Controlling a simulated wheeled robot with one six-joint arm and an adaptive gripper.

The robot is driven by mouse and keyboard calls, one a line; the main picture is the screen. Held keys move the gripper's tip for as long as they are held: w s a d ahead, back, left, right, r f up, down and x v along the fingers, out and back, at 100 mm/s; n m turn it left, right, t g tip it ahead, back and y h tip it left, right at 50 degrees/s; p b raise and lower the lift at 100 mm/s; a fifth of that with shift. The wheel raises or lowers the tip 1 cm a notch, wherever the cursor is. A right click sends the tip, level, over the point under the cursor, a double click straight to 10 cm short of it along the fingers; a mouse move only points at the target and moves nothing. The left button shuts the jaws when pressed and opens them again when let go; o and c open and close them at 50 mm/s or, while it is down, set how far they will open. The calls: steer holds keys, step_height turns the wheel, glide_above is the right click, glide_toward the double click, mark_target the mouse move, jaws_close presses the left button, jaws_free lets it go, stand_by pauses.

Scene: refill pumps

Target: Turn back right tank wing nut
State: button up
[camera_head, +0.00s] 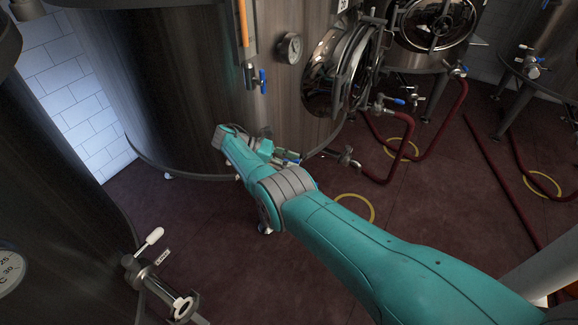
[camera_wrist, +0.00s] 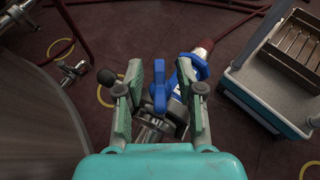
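In the wrist view, a blue wing nut (camera_wrist: 159,86) stands upright on a metal clamp (camera_wrist: 158,130) in the middle of the picture. My gripper (camera_wrist: 160,64) is open, with one finger on each side of the wing nut. A gap shows between the nut and both finger pads, so they look apart from it. The lower part of the clamp is partly hidden behind my fingers and palm. In the head view, my wrist reaches low in front of the large back tank (camera_head: 190,80), and the wing nut cannot be made out clearly there.
A cart with a metal tray (camera_wrist: 232,85) stands at the right. Another tank's valve with a white handle (camera_head: 149,241) is at lower left in the head view.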

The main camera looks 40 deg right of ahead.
steer(key=shift+n+t+h, duration=0.7)
steer(key=shift+n+t, duration=0.2)
steer(key=shift+t, duration=0.1)
